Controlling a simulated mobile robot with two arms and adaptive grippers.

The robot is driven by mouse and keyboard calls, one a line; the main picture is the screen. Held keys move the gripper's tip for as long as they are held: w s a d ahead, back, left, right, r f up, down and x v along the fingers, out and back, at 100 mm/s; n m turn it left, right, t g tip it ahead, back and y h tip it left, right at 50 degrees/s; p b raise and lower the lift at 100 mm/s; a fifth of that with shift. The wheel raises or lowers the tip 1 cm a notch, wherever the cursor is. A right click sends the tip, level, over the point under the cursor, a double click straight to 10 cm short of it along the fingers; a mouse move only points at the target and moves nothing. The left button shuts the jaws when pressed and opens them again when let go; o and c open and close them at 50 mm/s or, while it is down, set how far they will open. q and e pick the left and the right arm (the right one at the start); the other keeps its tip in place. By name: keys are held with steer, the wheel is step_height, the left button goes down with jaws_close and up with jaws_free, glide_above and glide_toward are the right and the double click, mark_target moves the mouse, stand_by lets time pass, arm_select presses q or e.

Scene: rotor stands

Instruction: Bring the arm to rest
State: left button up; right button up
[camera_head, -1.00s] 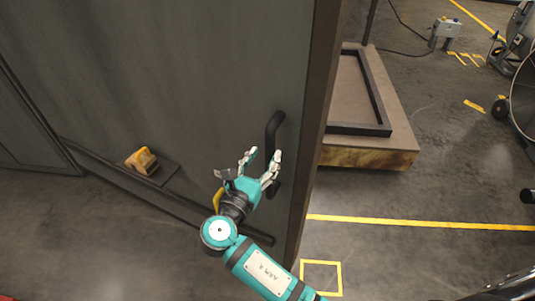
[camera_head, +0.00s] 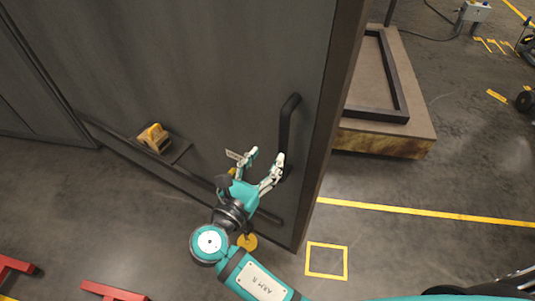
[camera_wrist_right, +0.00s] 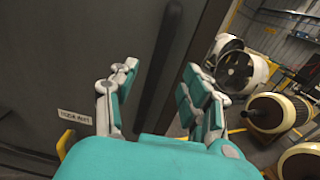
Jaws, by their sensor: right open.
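My right gripper (camera_head: 262,163) is open and empty in front of a dark grey door (camera_head: 210,80). Its fingers point up toward the door's black vertical handle (camera_head: 287,125), just left of the handle's lower part in the head view. In the right wrist view, the open fingers (camera_wrist_right: 160,85) stand apart, with the handle (camera_wrist_right: 160,65) beyond and between them. I cannot tell whether a finger touches the handle or door. My left gripper is not in view.
A yellow block (camera_head: 154,138) sits on a dark plate low on the door. A wooden platform with a black frame (camera_head: 385,145) stands right of the door. Red floor pieces (camera_head: 112,291) lie at lower left. The wrist view shows rotor-like drums (camera_wrist_right: 236,72) at right. Open floor carries yellow lines (camera_head: 430,211).

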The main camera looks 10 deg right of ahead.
steer(key=shift+f, duration=0.1)
stand_by(0.3)
step_height(320, 180, down, 23)
steer(key=g+y+b, duration=0.2)
steer(key=g+y, duration=0.1)
steer(key=y, duration=0.2)
steer(key=s+d+f+m+g+y, duration=0.1)
steer(key=s+d+f+m+g, duration=0.2)
steer(key=f, duration=0.6)
steer(key=s+f+m+g+y, duration=0.1)
steer(key=s+f+m+y, duration=0.1)
steer(key=s+f, duration=0.5)
steer(key=s+d+f+m+g+y+b, duration=0.1)
steer(key=s+d+f+m+g, duration=0.1)
steer(key=s+d+f+m, duration=0.2)
steer(key=s+d+f+m+g+y+b, duration=0.1)
steer(key=s+d+f+m, duration=0.3)
steer(key=s+f+m, duration=0.6)
steer(key=s+d+f+m+g+y+b, duration=0.1)
steer(key=s+d+f+m+g, duration=0.2)
steer(key=s, duration=1.1)
step_height(320, 180, down, 6)
steer(key=d+m, duration=0.1)
steer(key=m, duration=0.2)
steer(key=shift+d+f+m+b, duration=0.25)
steer(key=shift+d+m+b, duration=0.05)
steer(key=shift+m, duration=0.1)
